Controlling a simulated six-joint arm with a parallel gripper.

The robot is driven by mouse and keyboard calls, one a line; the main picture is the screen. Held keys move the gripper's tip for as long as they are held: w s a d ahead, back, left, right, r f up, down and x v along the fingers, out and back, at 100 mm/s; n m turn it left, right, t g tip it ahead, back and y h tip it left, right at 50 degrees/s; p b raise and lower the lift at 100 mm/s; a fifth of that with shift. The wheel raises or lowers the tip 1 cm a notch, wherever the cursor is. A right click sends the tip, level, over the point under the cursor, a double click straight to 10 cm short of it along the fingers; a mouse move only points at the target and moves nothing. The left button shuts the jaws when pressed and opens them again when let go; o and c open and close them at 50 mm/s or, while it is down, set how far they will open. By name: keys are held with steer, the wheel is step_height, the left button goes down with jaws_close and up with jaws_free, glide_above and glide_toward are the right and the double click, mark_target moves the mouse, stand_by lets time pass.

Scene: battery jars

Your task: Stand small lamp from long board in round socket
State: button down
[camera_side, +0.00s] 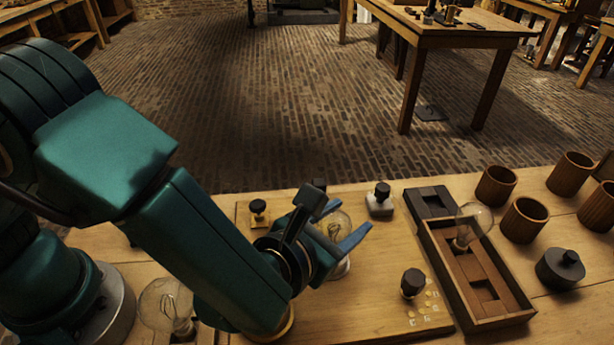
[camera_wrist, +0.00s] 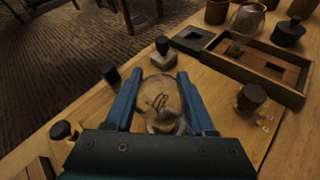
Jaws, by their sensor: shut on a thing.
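My gripper (camera_side: 347,216) is shut on a small clear glass lamp (camera_side: 336,224), one finger on each side of its bulb. In the wrist view the lamp (camera_wrist: 160,98) sits between the blue fingers, with its filament showing through the glass. A pale round piece (camera_side: 341,268) shows below the bulb in the side view; I cannot tell whether it is the lamp's base or a socket under it. The long board (camera_side: 375,300) lies flat beneath my gripper. A brass-coloured round rim (camera_side: 284,328) shows partly behind my arm; I cannot tell whether it is the round socket.
A wooden tray (camera_side: 445,265) with recesses stands right, holding another lamp (camera_side: 472,222). A dark recessed block (camera_side: 412,203) is behind it. Black-knobbed pieces (camera_side: 380,200) (camera_side: 413,283) stand around the board. Brown cups (camera_side: 525,222) and a black lidded pot (camera_side: 560,270) are far right. Another lamp (camera_side: 160,300) is front left.

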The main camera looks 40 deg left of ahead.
steer(key=shift+f, duration=0.25)
steer(key=c, duration=0.5)
jaws_free()
steer(key=shift+r, duration=0.1)
